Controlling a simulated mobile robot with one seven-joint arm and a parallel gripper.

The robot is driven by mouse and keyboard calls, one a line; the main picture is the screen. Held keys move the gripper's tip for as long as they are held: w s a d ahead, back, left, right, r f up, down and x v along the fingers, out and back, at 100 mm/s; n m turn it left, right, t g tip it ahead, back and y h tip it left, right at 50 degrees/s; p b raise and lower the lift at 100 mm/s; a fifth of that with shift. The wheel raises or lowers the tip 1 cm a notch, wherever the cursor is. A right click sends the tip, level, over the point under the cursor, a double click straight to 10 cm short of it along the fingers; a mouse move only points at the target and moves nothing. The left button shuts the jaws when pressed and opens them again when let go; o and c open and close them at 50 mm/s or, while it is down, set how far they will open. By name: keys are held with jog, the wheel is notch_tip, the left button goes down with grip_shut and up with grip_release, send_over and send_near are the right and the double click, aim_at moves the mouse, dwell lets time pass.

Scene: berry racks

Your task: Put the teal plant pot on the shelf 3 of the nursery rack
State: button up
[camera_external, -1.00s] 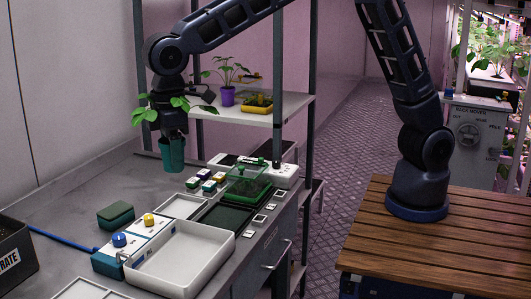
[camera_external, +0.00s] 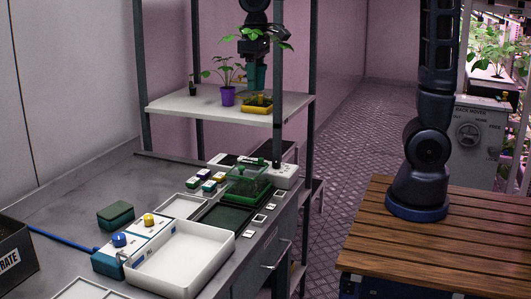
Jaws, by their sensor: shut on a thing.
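The teal plant pot (camera_external: 255,77) with a green leafy plant is held up at the rack, above the white shelf (camera_external: 180,103). My gripper (camera_external: 255,47) is shut on it, with leaves and a rack post partly covering the fingers. The nursery rack has dark posts (camera_external: 278,150). Which shelf number the visible white shelf carries is not readable.
The shelf's left front is bare. The bench below holds a white tray (camera_external: 180,260) and a green-lidded propagator (camera_external: 247,182).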

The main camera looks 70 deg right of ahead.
jog(key=s+d+r+m, duration=0.3)
jog(key=s+d+m, duration=0.55)
jog(key=d, duration=0.25)
jog(key=s+d+r+m, duration=0.2)
jog(key=s+d+m, duration=0.6)
jog(key=d+m, duration=0.15)
jog(key=w+d+f+n, duration=0.4)
jog(key=w+d, duration=0.4)
jog(key=w, duration=0.1)
jog(key=w+d+f+n, duration=0.3)
jog(key=w+d+n, duration=0.1)
jog(key=w+d, duration=0.4)
jog(key=w+d+f+n, duration=0.4)
jog(key=w+d, duration=0.5)
jog(key=shift+w+a+f, duration=0.1)
jog(key=shift+f, duration=2.3)
jog(key=shift+a+f, duration=0.1)
jog(key=shift+f, duration=2.25)
jog(key=shift+f, duration=0.2)
jog(key=o, duration=1)
